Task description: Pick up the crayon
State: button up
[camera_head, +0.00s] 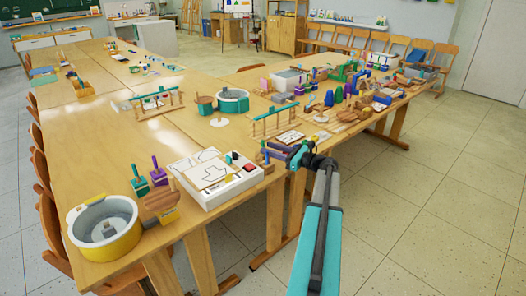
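My arm reaches up from the bottom right of the middle, and my gripper (273,154) is at the near edge of the long wooden table. It points left, close to the far right corner of a white drawing box (222,191). The gripper is small and partly merges with coloured items behind it, so I cannot tell whether it is open or holds anything. I cannot clearly make out a crayon; things near the gripper are too small to tell apart.
The table (75,148) is crowded along its near right side. A yellow round pot (76,229), brushes in teal and purple holders (159,174), wooden racks (273,121) and a teal round tub (232,100) stand on it. Its left middle is bare. The floor (430,200) at right is clear.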

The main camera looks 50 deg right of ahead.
jog(key=shift+x, duration=1.9)
grip_shut()
